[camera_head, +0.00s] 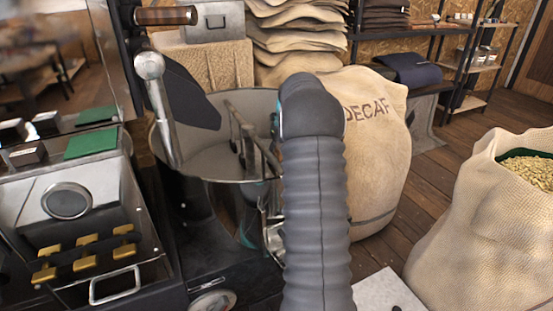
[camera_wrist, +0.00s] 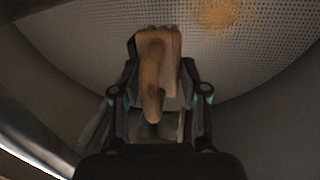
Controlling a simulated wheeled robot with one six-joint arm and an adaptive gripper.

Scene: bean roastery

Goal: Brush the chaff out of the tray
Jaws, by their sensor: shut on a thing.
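My gripper (camera_wrist: 160,78) is shut on a brush (camera_wrist: 154,70) with a wooden handle, in the middle of the wrist view. The bristles are hard to make out. The tray is a round metal pan with a perforated floor (camera_wrist: 90,42) and a smooth curved wall (camera_wrist: 272,125). A patch of tan chaff (camera_wrist: 222,13) lies on the floor at the top of the wrist view, beyond the brush and to its right. In the head view the tray (camera_head: 207,160) stands open left of my arm, with a stirring arm inside. My arm hides the gripper there.
The roaster body (camera_head: 75,215) with its gold switches stands at the left. A metal pipe (camera_head: 157,105) rises at the tray's left edge. A DECAF sack (camera_head: 375,150) stands behind my arm, and an open sack of beans (camera_head: 485,230) stands at right. Bare floor (camera_head: 425,180) lies between them.

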